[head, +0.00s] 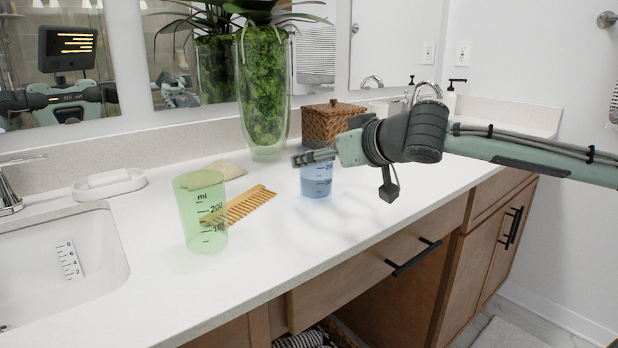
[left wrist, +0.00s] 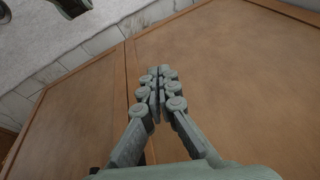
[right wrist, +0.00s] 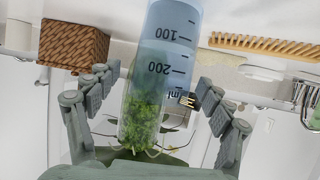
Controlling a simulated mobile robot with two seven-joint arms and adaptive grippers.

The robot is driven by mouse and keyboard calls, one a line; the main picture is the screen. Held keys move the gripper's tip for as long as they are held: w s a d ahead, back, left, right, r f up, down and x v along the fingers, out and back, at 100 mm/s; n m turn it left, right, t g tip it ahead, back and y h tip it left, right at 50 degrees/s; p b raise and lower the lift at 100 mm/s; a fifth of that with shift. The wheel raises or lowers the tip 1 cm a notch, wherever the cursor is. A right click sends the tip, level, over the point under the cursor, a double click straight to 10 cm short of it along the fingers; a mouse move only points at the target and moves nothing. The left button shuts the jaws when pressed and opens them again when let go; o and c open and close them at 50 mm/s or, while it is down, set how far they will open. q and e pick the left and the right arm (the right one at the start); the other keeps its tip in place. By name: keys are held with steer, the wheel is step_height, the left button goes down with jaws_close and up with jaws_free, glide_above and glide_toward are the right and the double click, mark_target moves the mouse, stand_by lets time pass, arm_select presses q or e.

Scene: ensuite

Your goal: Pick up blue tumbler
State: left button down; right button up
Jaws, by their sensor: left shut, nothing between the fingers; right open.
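The blue tumbler (head: 316,182), clear with volume marks, stands upright on the white counter. My right gripper (head: 312,157) reaches in from the right at the height of its upper part and partly hides it. In the right wrist view the tumbler (right wrist: 168,48) appears upside down, between the two open fingers of my right gripper (right wrist: 155,85). A gap shows on each side in that view; I see no clear contact. My left gripper (left wrist: 160,78) is shut and empty, in front of wooden cabinet panels, and is outside the head view.
A green tumbler (head: 201,225) and a wooden comb (head: 250,203) are left of the blue tumbler. A moss-filled glass vase (head: 263,110) and a wicker box (head: 330,122) stand behind it. The sink (head: 118,275) is at far left. The counter in front is clear.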

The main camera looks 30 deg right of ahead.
steer(key=x, duration=0.5)
steer(key=shift+w+a+f+p, duration=0.1)
steer(key=shift+w+p, duration=0.2)
steer(key=shift+p, duration=0.05)
steer(key=shift+w+f, duration=0.1)
steer(key=shift+w, duration=0.05)
steer(key=c, duration=1.3)
arm_select(q)
steer(key=shift+w+f, duration=0.2)
steer(key=shift+f, duration=0.45)
arm_select(e)
steer(key=shift+c, duration=0.7)
arm_select(q)
steer(key=shift+s+f, duration=0.1)
